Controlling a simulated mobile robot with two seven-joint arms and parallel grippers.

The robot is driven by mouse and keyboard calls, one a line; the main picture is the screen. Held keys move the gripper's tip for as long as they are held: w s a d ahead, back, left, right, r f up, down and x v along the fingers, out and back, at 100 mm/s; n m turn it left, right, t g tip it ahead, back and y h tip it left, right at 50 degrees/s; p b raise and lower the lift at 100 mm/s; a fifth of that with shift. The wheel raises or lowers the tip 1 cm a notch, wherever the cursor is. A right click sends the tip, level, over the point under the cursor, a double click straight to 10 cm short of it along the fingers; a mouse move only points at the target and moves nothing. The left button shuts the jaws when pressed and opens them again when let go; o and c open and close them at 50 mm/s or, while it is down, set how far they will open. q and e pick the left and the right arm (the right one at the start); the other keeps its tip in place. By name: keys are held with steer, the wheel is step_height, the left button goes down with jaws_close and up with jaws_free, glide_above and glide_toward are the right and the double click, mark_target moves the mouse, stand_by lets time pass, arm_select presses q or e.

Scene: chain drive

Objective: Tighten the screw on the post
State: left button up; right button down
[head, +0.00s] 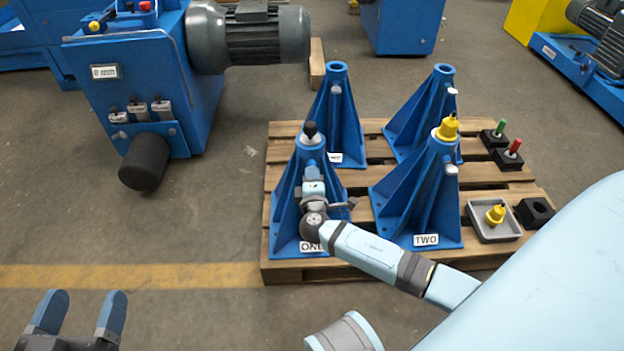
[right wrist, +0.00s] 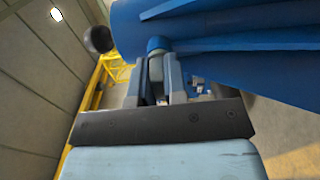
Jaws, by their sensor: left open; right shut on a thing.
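The blue post labelled ONE (head: 284,212) stands at the front left of the pallet, with a black knob (head: 310,130) in its top. My right gripper (head: 313,172) is in front of this post, below its collar. In the right wrist view its fingers (right wrist: 157,78) are shut on a grey screw (right wrist: 156,69) at the post's side. The screw is mostly hidden by the fingers, and its turn cannot be told. The blue post labelled TWO (head: 415,205) stands to the right, with a yellow plug on top and a grey side screw (head: 451,170). My left gripper (head: 78,312) is open and empty, over the floor.
Two more blue posts (head: 336,110) (head: 432,105) stand behind on the wooden pallet (head: 285,271). A grey tray (head: 482,232) with a yellow plug, a black block (head: 535,212) and green and red pegs lie at right. A blue machine (head: 140,75) stands at left.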

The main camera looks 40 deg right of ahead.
steer(key=shift+s+a+f, duration=0.1)
stand_by(0.4)
steer(key=c, duration=1.2)
jaws_free()
steer(key=shift+o, duration=0.2)
